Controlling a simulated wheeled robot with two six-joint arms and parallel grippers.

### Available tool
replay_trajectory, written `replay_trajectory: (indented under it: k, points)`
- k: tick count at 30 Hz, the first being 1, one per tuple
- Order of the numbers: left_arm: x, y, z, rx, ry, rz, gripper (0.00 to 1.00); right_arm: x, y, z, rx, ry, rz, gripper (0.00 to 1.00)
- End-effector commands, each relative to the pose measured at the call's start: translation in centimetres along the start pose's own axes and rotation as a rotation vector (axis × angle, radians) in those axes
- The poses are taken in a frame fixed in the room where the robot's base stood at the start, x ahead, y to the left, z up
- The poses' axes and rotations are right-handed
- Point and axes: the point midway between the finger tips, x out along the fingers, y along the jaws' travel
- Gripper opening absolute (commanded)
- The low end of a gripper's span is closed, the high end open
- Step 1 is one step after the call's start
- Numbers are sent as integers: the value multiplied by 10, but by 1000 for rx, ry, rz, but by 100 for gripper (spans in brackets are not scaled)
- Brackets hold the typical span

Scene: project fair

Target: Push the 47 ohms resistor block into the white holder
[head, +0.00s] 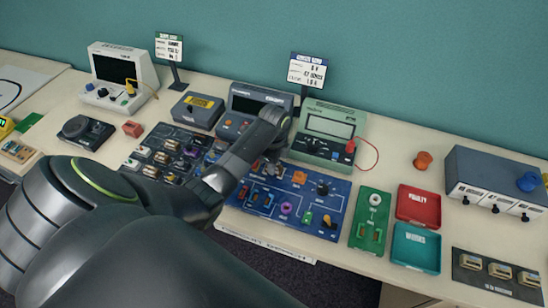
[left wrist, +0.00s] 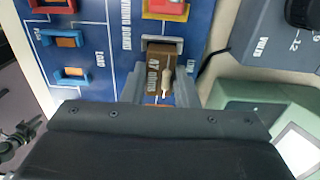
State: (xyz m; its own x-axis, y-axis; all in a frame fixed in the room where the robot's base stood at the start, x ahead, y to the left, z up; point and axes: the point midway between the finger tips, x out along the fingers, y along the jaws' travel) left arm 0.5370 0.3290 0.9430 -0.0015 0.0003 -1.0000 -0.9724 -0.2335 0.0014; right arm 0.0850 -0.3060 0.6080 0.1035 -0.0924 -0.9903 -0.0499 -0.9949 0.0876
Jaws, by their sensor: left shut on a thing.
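The 47 ohms resistor block (left wrist: 153,60) is brown, with a pale resistor on its top, and shows in the left wrist view. My left gripper (left wrist: 157,85) is shut on it, one finger on each side; in the head view the gripper (head: 272,166) is low over the blue board (head: 338,190). The whitish holder (left wrist: 179,46) on that board is at the block's far end. The block's far end appears within the holder's mouth; how deep it sits I cannot tell. In the head view my arm and gripper hide the block. My right gripper is not in view.
A green meter (head: 329,128) and a dark grey instrument (head: 244,104) stand close behind the gripper. A dark tray of several blocks (head: 160,152) lies left of the board. A green board (head: 357,240), red tray (head: 418,224) and teal tray (head: 416,263) lie right.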

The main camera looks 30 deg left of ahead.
Motion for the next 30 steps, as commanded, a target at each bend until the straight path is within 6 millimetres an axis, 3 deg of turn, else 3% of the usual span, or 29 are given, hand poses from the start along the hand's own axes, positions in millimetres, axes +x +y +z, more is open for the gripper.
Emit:
replay_trajectory:
  k: [14, 15, 18, 21, 26, 30]
  points:
    - [6, 0, 0, 0, 0, 0, 4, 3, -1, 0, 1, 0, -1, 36]
    - [6, 0, 0, 0, 0, 0, 29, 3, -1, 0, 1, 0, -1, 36]
    - [6, 0, 0, 0, 0, 0, 42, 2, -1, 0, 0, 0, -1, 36]
    - [6, 0, 0, 0, 0, 0, 52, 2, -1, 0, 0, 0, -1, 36]
    - [6, 0, 0, 0, 0, 0, 52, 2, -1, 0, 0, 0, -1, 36]
    - [6, 0, 0, 0, 0, 0, 69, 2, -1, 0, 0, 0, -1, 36]
